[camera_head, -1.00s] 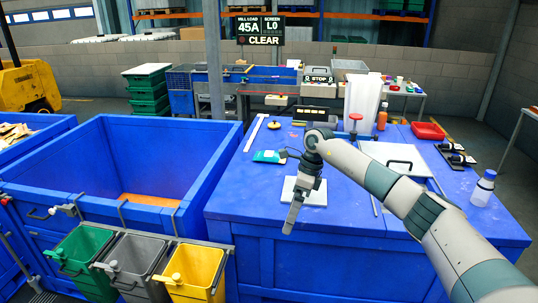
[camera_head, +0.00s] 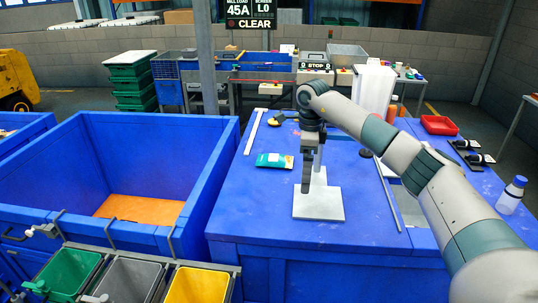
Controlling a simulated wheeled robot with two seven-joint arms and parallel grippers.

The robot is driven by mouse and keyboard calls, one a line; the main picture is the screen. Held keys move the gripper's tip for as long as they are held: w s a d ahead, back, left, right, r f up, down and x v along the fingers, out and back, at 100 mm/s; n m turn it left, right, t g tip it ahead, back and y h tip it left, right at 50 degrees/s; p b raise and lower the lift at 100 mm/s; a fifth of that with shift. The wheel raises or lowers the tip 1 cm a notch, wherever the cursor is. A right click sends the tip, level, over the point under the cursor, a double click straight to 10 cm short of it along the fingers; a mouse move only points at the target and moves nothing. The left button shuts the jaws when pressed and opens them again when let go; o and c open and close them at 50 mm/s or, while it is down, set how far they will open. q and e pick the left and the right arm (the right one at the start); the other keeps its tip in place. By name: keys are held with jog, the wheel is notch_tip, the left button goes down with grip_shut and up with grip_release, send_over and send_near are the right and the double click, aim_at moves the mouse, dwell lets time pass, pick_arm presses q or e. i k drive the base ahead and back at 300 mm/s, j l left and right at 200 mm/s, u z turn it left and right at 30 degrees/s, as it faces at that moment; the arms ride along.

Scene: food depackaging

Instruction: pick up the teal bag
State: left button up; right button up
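The teal bag (camera_head: 275,160), teal with a pale end, lies flat on the blue bench top (camera_head: 255,205). My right gripper (camera_head: 306,188) points down just to the right of the bag, in front of a white plate with an upright post (camera_head: 318,205). The gripper is apart from the bag in the picture. It is seen edge-on, so I cannot tell whether its fingers are open or shut. Nothing shows in it. My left gripper is not in view.
A large blue bin (camera_head: 60,185) stands left of the bench, with green, grey and yellow small bins (camera_head: 196,285) before it. A red tray (camera_head: 439,125) and a blue-capped bottle (camera_head: 511,195) are at the right. The bench's front left is clear.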

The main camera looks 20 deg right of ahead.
aim_at(273, 160)
jog(key=i, duration=1.25)
